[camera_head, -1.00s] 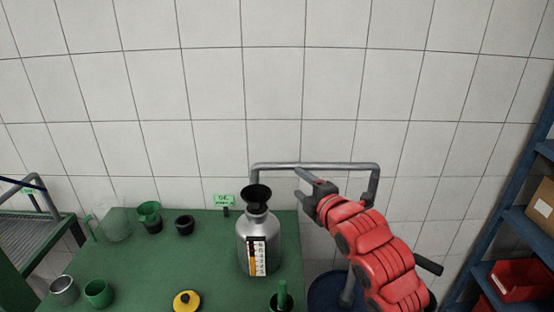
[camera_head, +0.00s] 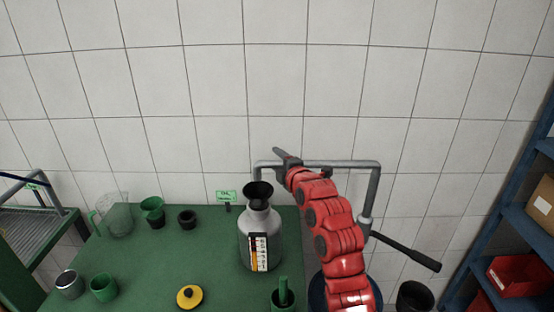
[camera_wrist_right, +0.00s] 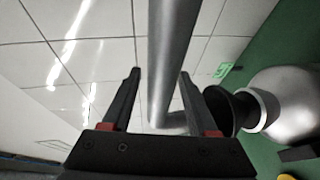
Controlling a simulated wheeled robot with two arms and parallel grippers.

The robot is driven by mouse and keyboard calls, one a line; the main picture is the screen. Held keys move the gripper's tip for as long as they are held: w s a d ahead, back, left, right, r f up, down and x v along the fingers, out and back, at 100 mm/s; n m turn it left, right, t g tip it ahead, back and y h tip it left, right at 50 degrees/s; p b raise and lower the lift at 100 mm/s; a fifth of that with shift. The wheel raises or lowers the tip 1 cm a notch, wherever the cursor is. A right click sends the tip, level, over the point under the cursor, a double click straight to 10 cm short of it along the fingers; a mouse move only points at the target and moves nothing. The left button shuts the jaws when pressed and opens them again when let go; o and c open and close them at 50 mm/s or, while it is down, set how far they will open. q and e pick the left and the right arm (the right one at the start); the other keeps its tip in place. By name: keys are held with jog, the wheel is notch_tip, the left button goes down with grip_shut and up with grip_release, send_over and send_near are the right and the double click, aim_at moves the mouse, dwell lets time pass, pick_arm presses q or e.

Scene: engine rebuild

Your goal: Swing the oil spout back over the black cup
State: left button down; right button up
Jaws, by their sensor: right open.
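The oil spout (camera_head: 340,164) is a grey bent pipe on an upright post. Its free end turns down at the left, just behind and above the black funnel (camera_head: 258,191) of the silver bottle (camera_head: 260,238). My right gripper (camera_head: 284,159) is at the pipe's left part. In the right wrist view the pipe (camera_wrist_right: 172,60) runs between the open fingers (camera_wrist_right: 159,74), with gaps visible beside it. A black cup (camera_head: 415,297) stands at the lower right, partly cut off; a smaller dark cup (camera_head: 187,218) stands on the green table. My left gripper is not in view.
The green table (camera_head: 140,260) holds green cups, a glass jug (camera_head: 115,215) and a yellow-black lid (camera_head: 190,297). A black lever (camera_head: 408,250) sticks out right of the post. A blue shelf (camera_head: 510,235) stands at the right, and the tiled wall is behind.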

jog(key=shift+w+a, duration=0.15)
jog(key=shift+w, duration=0.3)
grip_shut()
dwell(1.2)
